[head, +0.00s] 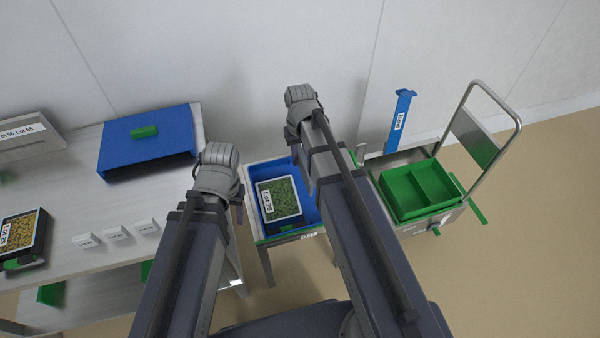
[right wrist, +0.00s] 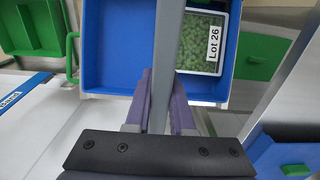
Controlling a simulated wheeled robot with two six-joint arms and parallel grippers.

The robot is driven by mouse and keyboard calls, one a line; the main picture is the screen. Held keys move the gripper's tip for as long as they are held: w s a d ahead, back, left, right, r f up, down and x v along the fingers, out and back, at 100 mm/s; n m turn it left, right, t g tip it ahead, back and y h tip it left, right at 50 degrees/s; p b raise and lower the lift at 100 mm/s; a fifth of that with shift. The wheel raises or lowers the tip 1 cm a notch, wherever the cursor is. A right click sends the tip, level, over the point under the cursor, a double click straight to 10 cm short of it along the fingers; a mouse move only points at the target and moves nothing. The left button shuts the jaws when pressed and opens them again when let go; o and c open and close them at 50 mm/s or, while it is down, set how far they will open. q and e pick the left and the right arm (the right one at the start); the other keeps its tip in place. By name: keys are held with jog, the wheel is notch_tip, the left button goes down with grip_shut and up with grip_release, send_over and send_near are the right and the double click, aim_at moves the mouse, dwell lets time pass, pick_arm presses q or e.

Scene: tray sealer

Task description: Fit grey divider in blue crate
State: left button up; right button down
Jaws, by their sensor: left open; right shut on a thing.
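The blue crate (head: 312,207) stands on a small stand between my two arms. A tray of green pieces labelled Lot 26 (head: 278,197) sits in one side of it. In the right wrist view, the crate (right wrist: 115,50) shows a bare side left of that tray. My right gripper (right wrist: 160,98) is shut on the grey divider (right wrist: 172,45), which appears as a narrow bar across the crate, beside the tray. I cannot tell how deep it sits. In the head view my right arm hides the divider. My left gripper (head: 238,198) is open and empty, left of the crate.
A cart with a green two-part tray (head: 404,216) and a tall metal handle (head: 516,115) stands right of the crate. The left table carries a blue box (head: 147,155), several white label blocks and a tray of yellowish pieces (head: 22,235).

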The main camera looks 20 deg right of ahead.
aim_at(300, 166)
jog(key=shift+f+b, duration=1.9)
jog(key=shift+f, duration=0.15)
jog(key=shift+r, duration=0.15)
jog(key=c, duration=0.8)
grip_release()
jog(key=shift+o, duration=0.2)
notch_tip(300, 166, up, 12)
jog(key=p, duration=1.2)
jog(key=s+a+n+h, duration=0.1)
jog(key=s+a+n, duration=0.2)
jog(key=s+a, duration=0.7)
jog(key=s, duration=0.4)
jog(key=shift+s+a, duration=0.2)
jog(key=shift+a, duration=0.05)
